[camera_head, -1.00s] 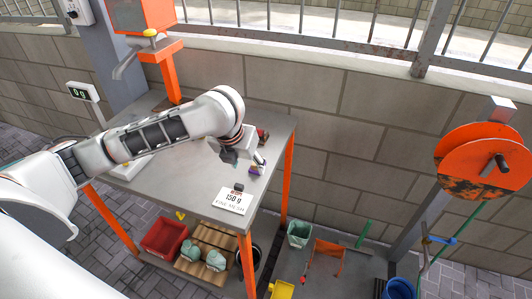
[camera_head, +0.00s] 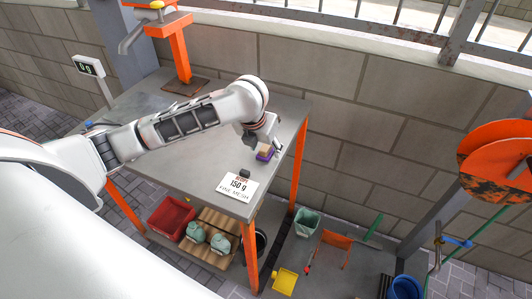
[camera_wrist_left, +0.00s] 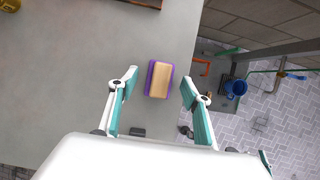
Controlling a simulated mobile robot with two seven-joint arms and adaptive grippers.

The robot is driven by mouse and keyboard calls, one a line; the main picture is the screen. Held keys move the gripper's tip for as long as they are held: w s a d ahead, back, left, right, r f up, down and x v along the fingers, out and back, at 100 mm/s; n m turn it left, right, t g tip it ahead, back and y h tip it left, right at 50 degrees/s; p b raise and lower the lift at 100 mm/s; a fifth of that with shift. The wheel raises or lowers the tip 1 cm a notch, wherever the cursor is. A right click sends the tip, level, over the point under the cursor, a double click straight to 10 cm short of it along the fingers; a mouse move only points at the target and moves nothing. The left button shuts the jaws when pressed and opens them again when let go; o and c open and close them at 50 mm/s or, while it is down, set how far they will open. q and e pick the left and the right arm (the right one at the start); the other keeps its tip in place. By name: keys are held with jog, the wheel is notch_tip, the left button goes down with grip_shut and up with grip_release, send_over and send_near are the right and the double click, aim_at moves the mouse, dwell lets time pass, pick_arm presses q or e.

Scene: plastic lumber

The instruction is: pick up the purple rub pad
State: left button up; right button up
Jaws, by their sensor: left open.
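The purple rub pad (camera_head: 265,154) lies on the grey table near its right edge; it has a purple rim and a tan top. In the left wrist view the pad (camera_wrist_left: 159,79) lies just ahead of and between the fingers. My left gripper (camera_head: 271,143) is above the table beside the pad, partly hiding it in the head view. In the left wrist view the left gripper (camera_wrist_left: 159,84) is open and empty, its fingers spread wider than the pad, one toward each side. I cannot tell how high the fingertips are above the table. My right gripper is not in view.
A card reading "150 g FINE MESH" (camera_head: 238,187) with a small dark block (camera_head: 245,173) stands on the table (camera_head: 180,160) near the front. The table's right edge is close to the pad. An orange tap stand (camera_head: 178,58) is at the back left. Bins sit below.

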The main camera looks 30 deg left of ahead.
aim_at(265, 147)
pick_arm(q)
jog(key=shift+w+f, duration=0.1)
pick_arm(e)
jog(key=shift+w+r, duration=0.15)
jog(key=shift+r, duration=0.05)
pick_arm(q)
jog(key=c, duration=1.2)
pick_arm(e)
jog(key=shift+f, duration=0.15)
